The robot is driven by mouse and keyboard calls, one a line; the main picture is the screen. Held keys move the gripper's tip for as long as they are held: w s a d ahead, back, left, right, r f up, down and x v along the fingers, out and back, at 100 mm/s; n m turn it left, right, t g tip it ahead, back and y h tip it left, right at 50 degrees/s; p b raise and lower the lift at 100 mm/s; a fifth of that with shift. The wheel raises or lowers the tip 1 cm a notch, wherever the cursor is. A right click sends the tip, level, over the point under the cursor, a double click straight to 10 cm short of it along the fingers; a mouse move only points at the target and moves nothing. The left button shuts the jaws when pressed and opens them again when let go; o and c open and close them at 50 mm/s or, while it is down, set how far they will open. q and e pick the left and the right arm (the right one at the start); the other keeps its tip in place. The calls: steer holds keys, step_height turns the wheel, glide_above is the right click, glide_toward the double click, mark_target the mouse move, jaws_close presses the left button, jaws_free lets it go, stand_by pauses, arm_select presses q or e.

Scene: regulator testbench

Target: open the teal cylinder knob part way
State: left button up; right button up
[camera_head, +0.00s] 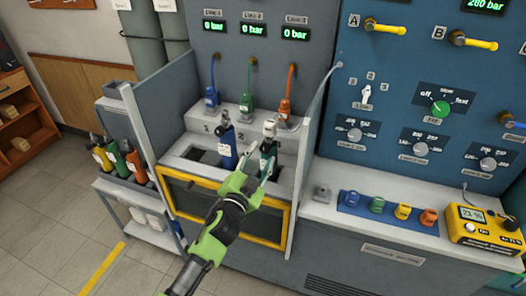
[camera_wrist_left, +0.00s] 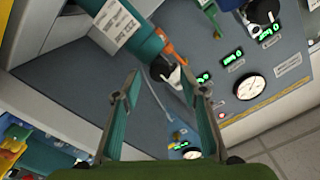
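The teal cylinder (camera_head: 266,160) stands in the right slot of the bench bay in the head view, with a pale knob (camera_head: 270,127) on top. In the left wrist view the teal cylinder (camera_wrist_left: 138,36) comes in from the upper left, and its dark neck and pale knob (camera_wrist_left: 174,76) show near and beyond the fingertips. My left gripper (camera_head: 258,170) is in front of the cylinder, partly covering its lower body. In the wrist view the left gripper (camera_wrist_left: 162,78) is open, its two fingers apart with nothing clamped. Contact with the knob cannot be told. My right gripper is not in view.
A blue cylinder (camera_head: 226,148) stands in the slot to the left. Blue, green and orange hose connectors (camera_head: 285,104) hang behind. Grey side panels (camera_head: 309,150) flank the bay, with a yellow-framed front (camera_head: 190,203). A cart (camera_head: 128,185) with several cylinders stands left.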

arm_select(q)
steer(key=shift+x, duration=1.2)
steer(key=shift+c, duration=0.4)
jaws_close()
steer(key=c, duration=1)
jaws_free()
steer(key=shift+n, duration=0.5)
steer(key=n, duration=0.2)
steer(key=shift+n, duration=0.3)
steer(key=shift+n+p, duration=0.55)
steer(key=shift+n, duration=0.85)
